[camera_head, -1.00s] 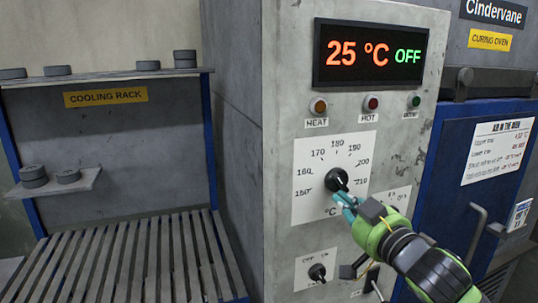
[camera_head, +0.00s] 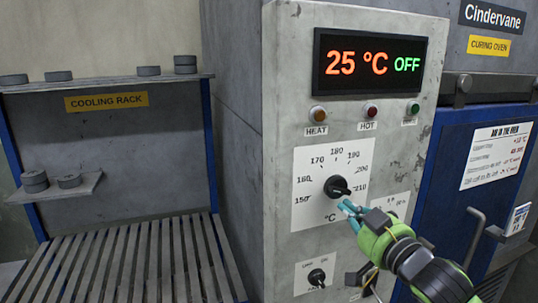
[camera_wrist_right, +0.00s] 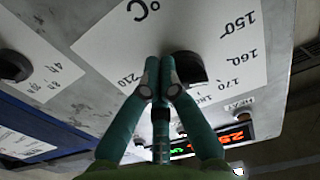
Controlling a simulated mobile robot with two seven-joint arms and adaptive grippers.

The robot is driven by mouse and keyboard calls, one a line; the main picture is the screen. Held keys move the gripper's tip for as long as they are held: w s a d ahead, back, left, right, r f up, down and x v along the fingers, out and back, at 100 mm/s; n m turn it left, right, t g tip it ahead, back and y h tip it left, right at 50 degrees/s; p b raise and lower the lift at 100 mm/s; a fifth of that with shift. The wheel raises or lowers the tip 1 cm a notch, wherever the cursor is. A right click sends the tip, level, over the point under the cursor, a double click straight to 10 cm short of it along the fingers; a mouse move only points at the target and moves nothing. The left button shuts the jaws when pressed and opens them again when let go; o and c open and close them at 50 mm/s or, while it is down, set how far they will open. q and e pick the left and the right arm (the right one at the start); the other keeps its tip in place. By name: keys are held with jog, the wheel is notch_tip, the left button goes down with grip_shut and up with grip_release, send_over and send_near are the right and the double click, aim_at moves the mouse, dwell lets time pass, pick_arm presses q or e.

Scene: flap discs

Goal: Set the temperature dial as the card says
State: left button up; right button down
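The temperature dial (camera_head: 338,187) is a black round knob with a pointer on a white scale plate (camera_head: 310,213) marked 150 to 210 °C. Its pointer aims right and slightly down, close to the 210 mark. My right gripper (camera_head: 347,207) has its teal fingers together just below the knob. In the right wrist view the fingertips (camera_wrist_right: 160,66) nearly meet beside the dial (camera_wrist_right: 188,68) and hide part of it; contact is unclear. A white card (camera_head: 497,153) hangs on the blue oven door; its small print is mostly unreadable. My left gripper is out of view.
A display (camera_head: 370,62) reads 25 °C OFF above several indicator lamps. A smaller switch knob (camera_head: 317,276) sits below the dial, and another scale plate (camera_head: 390,204) lies to its right. A door handle (camera_head: 474,235) juts out at right. The cooling rack (camera_head: 130,258) stands left.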

jog(key=v, duration=0.6)
jog(key=shift+f, duration=0.1)
